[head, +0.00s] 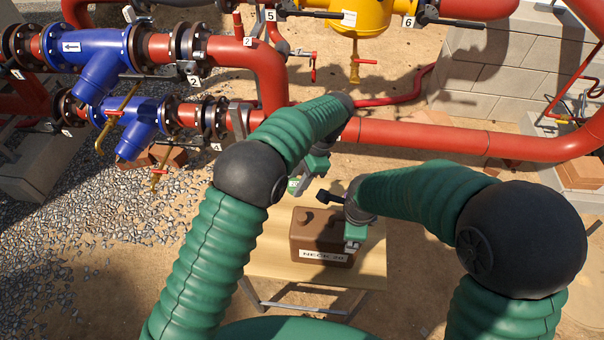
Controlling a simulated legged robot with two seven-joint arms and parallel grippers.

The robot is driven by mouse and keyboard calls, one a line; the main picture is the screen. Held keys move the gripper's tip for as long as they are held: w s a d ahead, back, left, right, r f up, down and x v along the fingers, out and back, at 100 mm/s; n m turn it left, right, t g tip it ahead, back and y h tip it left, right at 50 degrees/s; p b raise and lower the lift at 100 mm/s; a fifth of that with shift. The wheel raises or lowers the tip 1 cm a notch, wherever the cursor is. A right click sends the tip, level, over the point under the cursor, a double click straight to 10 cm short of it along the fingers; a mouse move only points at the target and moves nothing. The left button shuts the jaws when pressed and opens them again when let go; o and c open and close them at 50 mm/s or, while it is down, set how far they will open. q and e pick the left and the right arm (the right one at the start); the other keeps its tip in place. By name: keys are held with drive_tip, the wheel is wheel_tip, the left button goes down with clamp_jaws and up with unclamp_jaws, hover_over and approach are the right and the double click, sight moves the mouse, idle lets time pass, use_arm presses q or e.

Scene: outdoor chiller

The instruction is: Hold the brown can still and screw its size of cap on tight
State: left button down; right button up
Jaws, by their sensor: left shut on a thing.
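The brown can (313,237) stands upright on a light wooden table. Its front label reads "NECK 20", and a short round brown neck or top shows at its upper left. My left gripper (306,184) reaches down just behind the can, above the table. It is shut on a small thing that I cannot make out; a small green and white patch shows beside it. My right gripper (352,246) points down at the can's right end, in front of it. I cannot tell whether it touches the can or is open. No loose cap can be made out.
The table (270,262) has bare top left of the can and to its right. Red pipes (420,135) run behind it, with blue valve bodies (90,55) at the left and a yellow vessel (358,15) at the back. Gravel lies left.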

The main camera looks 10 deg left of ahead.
sight(301, 218)
use_arm(q)
drive_tip(key=s+d+r+n+g+h, duration=0.2)
drive_tip(key=s+d+r+n+h, duration=0.1)
drive_tip(key=s+r+n, duration=0.5)
drive_tip(key=n, duration=0.3)
drive_tip(key=shift+s+r, duration=0.3)
drive_tip(key=shift+f, duration=2.9)
drive_tip(key=shift+f, duration=0.1)
drive_tip(key=shift+f, duration=1)
